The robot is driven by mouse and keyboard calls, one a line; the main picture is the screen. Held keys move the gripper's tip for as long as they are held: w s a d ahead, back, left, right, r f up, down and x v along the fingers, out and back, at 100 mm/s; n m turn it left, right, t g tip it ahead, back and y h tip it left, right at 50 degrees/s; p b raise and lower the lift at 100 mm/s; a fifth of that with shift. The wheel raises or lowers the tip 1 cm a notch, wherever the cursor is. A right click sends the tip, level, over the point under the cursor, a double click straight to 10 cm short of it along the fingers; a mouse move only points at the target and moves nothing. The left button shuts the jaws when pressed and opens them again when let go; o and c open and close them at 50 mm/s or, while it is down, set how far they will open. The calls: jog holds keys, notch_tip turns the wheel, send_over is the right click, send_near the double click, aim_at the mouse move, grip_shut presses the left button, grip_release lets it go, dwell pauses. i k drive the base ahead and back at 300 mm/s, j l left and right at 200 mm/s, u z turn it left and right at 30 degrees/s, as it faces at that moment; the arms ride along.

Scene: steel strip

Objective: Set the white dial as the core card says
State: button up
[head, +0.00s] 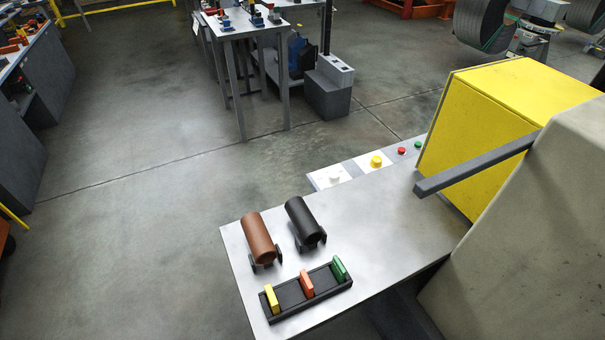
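The white dial (334,178) sits on a pale panel (319,180) along the far edge of the steel table; its pointer setting is too small to read. No card with readable writing shows. Two cores lie on cradles on the table: a brown one (258,238) and a black one (304,220). A black rack (288,294) in front of them holds a yellow piece (271,299), an orange-red piece (307,283) and a green piece (339,268), all upright. My gripper is not in view.
Right of the white dial are a yellow knob (376,161), a red button (402,150) and a green button (417,144). A yellow box (500,115), a grey bar (470,168) and a beige housing (535,240) fill the right. The table's middle and the left floor are clear.

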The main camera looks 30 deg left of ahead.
aim_at(334, 176)
jog(key=j+u, duration=0.1)
jog(key=u, duration=1.7)
jog(key=i+u, duration=0.4)
jog(key=i, duration=1.1)
jog(key=i+j+z, duration=0.1)
jog(key=i, duration=1.65)
jog(key=z, duration=0.45)
jog(key=i+z, duration=0.1)
jog(key=z, duration=0.8)
jog(key=j+z, duration=0.1)
jog(key=z, duration=0.4)
jog(key=j+z, duration=0.1)
jog(key=z, duration=0.35)
jog(key=i, duration=0.05)
